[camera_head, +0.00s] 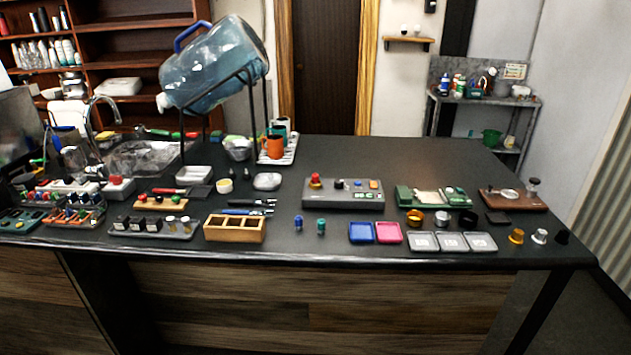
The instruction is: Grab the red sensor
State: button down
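No single thing can be clearly told as the red sensor at this size. More red pieces stand in a grey rack (70,217) at the far left. A red knob (315,179) sits on the left end of a grey control box (343,197). A small blue cylinder (299,223) and a green cylinder (321,226) stand upright near the front edge. My gripper is not in view.
The black counter (400,160) is clear at the back right. A large water jug (215,65) lies tilted on a black stand. A wooden compartment box (234,229), blue tray (361,233), pink tray (388,232) and several small parts crowd the front edge. A sink (150,155) is at back left.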

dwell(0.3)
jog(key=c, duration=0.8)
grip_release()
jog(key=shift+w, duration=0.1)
